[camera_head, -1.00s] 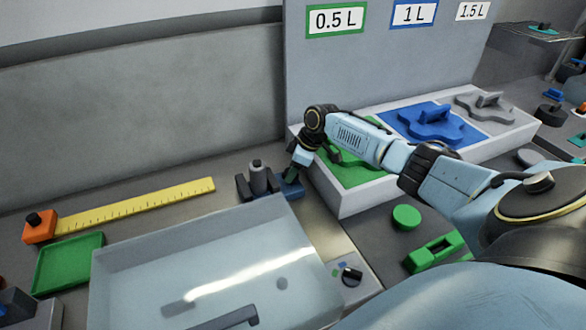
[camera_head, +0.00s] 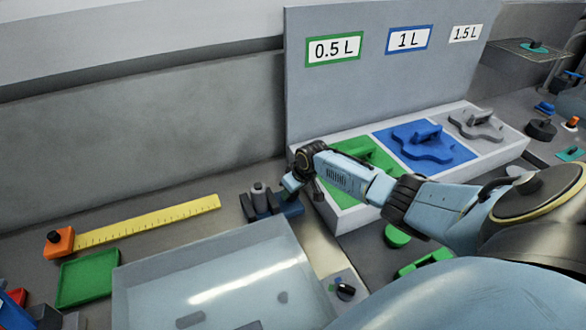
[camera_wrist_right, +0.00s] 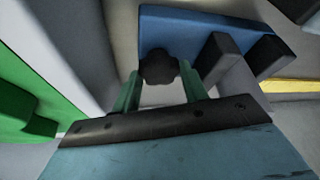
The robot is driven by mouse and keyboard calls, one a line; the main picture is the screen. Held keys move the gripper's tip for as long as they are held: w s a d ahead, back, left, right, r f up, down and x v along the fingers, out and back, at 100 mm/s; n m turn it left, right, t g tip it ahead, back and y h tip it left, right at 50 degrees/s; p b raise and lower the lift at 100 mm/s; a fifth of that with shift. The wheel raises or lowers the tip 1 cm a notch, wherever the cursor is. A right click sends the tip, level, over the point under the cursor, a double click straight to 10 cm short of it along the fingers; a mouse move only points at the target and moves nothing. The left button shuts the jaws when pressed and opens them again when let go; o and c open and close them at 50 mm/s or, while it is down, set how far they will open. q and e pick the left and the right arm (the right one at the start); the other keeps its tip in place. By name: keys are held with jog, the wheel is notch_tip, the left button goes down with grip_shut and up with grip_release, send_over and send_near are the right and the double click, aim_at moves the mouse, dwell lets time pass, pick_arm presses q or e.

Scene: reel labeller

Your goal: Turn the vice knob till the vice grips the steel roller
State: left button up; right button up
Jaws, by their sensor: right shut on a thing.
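The steel roller (camera_head: 258,189) stands upright between the dark jaws of the vice (camera_head: 290,209), behind the clear bin. The vice's blue body also shows in the right wrist view (camera_wrist_right: 180,27), with its dark jaws to the right. The black lobed vice knob (camera_wrist_right: 159,67) lies between the green fingertips of my right gripper (camera_wrist_right: 160,82), which is shut on it. In the head view my right gripper (camera_head: 291,185) is at the vice's right end, and the arm hides the knob. Whether both jaws touch the roller cannot be told. My left gripper is out of view.
A clear bin (camera_head: 150,285) stands in front of the vice. A yellow ruler (camera_head: 150,220) with an orange end block and a green tray (camera_head: 88,279) lie left. A white holder (camera_head: 350,217) with green, blue and grey parts stands right, close to my arm.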

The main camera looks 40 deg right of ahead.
jog(key=shift+m+h+p, duration=0.5)
jog(key=shift+m+p, duration=0.55)
jog(key=shift+m, duration=0.25)
jog(key=o, duration=1)
jog(key=shift+s+a+r, duration=0.1)
jog(key=shift+s+r, duration=0.05)
jog(key=shift+r, duration=0.3)
jog(key=p+v, duration=0.2)
jog(key=v, duration=1)
jog(key=shift+s+r+p, duration=0.15)
jog(key=shift+r+p, duration=0.1)
jog(key=shift+p, duration=0.05)
